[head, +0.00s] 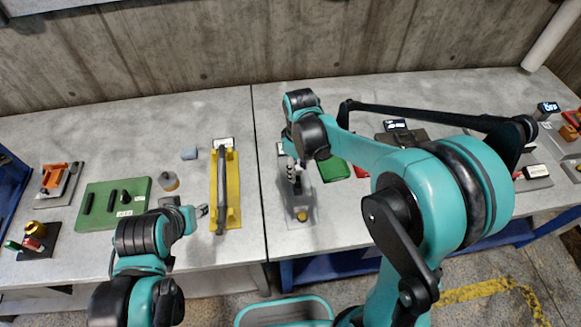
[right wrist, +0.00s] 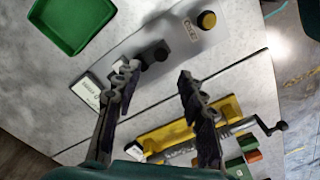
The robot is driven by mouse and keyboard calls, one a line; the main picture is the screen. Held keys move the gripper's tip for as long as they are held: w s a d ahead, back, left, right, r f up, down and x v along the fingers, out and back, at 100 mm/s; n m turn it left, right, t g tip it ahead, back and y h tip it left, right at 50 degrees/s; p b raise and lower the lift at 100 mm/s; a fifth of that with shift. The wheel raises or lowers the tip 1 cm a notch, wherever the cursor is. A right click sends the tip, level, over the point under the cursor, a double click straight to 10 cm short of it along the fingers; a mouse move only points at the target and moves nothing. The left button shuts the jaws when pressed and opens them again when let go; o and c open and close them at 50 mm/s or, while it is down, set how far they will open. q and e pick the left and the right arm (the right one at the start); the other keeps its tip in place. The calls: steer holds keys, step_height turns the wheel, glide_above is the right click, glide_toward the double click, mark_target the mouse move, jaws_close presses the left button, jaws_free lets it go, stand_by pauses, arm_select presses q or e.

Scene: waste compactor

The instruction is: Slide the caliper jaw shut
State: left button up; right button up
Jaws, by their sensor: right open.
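A grey plate (head: 299,205) with a yellow knob (head: 302,216) lies on the table under my right gripper (head: 296,183). The right wrist view shows this plate (right wrist: 178,42) with a black upright piece (right wrist: 154,56) and the yellow knob (right wrist: 207,20) at its far end. I cannot tell for sure which fixture is the caliper. My right gripper (right wrist: 158,84) is open and empty, its fingers apart near the black piece, with no contact visible. My left gripper (head: 203,211) is low over the table, left of the yellow fixture; its finger state is unclear.
The yellow fixture (head: 233,183) carries a long dark bar and stands left of the grey plate. A green tray (head: 334,168) is right of it. A green board (head: 104,213) with black pieces lies at left.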

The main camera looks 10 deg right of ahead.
mark_target(298, 185)
step_height(298, 185, down, 8)
steer(key=shift+s+r+b, duration=0.15)
steer(key=shift+r+b, duration=0.1)
steer(key=shift+b, duration=0.85)
jaws_close()
